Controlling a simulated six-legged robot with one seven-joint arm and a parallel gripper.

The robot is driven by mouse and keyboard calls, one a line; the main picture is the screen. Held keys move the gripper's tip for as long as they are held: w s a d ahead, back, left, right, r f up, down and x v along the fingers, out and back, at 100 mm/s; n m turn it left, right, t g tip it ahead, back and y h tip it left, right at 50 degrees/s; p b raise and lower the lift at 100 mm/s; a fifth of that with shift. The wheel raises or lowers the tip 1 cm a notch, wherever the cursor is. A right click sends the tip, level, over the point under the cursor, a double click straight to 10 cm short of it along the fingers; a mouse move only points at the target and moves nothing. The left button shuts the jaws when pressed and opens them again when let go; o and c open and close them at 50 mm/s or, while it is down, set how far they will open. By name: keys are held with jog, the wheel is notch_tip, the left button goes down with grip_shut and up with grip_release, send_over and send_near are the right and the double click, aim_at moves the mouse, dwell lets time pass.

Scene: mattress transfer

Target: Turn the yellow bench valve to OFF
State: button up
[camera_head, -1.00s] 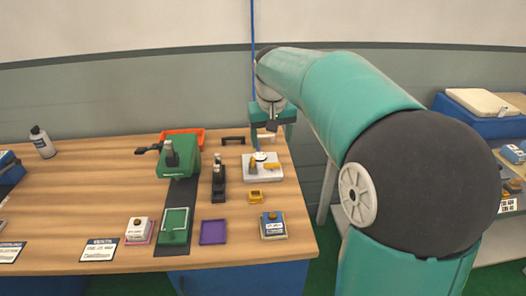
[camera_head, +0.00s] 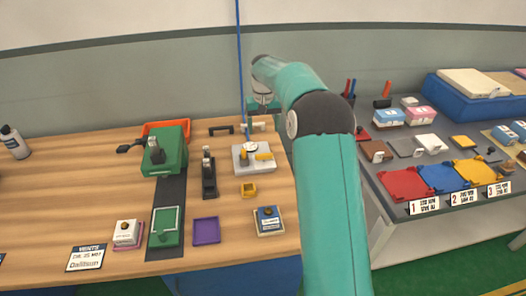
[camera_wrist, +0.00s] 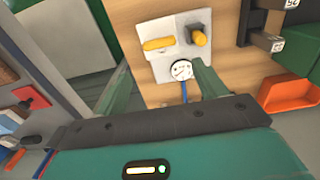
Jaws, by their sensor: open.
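A pale plate (camera_head: 240,167) on the wooden bench carries two yellow parts and a round white gauge (camera_head: 252,148). One yellow handle (camera_head: 264,156) lies flat; the other yellow part (camera_head: 244,153) stands up. In the wrist view, the flat handle (camera_wrist: 158,44) lies left of the yellow part (camera_wrist: 200,38) on a grey block, with the gauge (camera_wrist: 182,70) nearer. I cannot read any OFF mark. My gripper (camera_head: 262,108) is above and behind the plate. In the wrist view my gripper (camera_wrist: 164,75) is open and empty, its fingers apart and not touching the handles.
A blue line (camera_head: 240,70) runs up from by the gauge. Left of the plate stand a black tool (camera_head: 209,175) and a green machine (camera_head: 166,152). An orange bin (camera_head: 165,128) and black handle (camera_head: 221,130) are behind. A grey table (camera_head: 390,190) with trays stands right.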

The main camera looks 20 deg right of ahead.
aim_at(264, 154)
notch_tip(264, 154, down, 12)
jog(key=shift+d+f, duration=0.1)
jog(key=shift+f, duration=0.05)
dwell(0.3)
jog(key=c, duration=0.7)
